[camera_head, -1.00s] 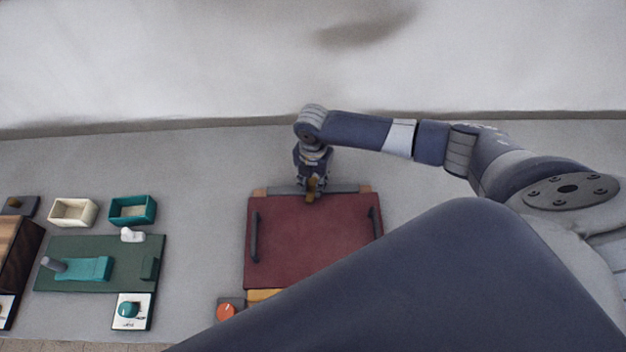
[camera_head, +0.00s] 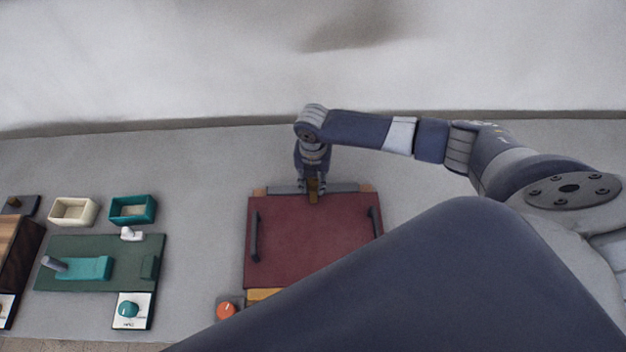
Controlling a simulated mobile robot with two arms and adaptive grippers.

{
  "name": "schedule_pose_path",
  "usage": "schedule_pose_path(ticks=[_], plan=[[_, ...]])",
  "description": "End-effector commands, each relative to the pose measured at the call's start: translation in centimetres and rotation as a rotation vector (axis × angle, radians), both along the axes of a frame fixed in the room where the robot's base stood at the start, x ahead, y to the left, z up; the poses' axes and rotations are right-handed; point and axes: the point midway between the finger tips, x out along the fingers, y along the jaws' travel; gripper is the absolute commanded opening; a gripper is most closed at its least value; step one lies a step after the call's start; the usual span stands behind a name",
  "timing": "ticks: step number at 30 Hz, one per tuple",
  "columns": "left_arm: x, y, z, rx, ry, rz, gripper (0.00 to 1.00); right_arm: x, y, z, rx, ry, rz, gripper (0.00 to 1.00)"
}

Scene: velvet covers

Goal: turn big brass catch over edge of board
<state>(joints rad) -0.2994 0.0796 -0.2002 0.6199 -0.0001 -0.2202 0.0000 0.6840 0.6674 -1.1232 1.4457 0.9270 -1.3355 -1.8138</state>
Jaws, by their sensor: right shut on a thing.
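The big brass catch (camera_head: 314,196) is at the middle of the far edge of the dark red board (camera_head: 290,232). It lies over that edge, pointing toward the board. The board has a dark handle along its left side and another along its right. My right gripper (camera_head: 314,184) comes down from behind the far edge and is shut on the catch. Its fingers hide part of the catch. My left gripper is not in view.
A green board (camera_head: 60,278) with a teal lever stands at the left, with cream (camera_head: 72,211) and teal (camera_head: 132,209) trays behind it. An orange knob (camera_head: 226,310) is at the red board's near left corner. My arm hides the near right. Table behind the board is clear.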

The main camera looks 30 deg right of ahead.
Motion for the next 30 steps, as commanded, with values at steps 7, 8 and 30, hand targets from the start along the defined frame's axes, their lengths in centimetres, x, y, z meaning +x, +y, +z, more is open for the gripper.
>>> schedule_pose_path(ticks=[7, 8, 30], plan=[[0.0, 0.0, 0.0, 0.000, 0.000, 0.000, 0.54, 0.2, -0.1, 0.1, 0.000, -0.004, -0.002, 0.48], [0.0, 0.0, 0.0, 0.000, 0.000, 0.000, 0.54, 0.1, -0.1, 0.1, -0.001, -0.003, -0.002, 0.48], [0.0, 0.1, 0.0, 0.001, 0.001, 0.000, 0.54, 0.2, -0.1, 8.4, 0.000, -0.006, -0.001, 0.48]])
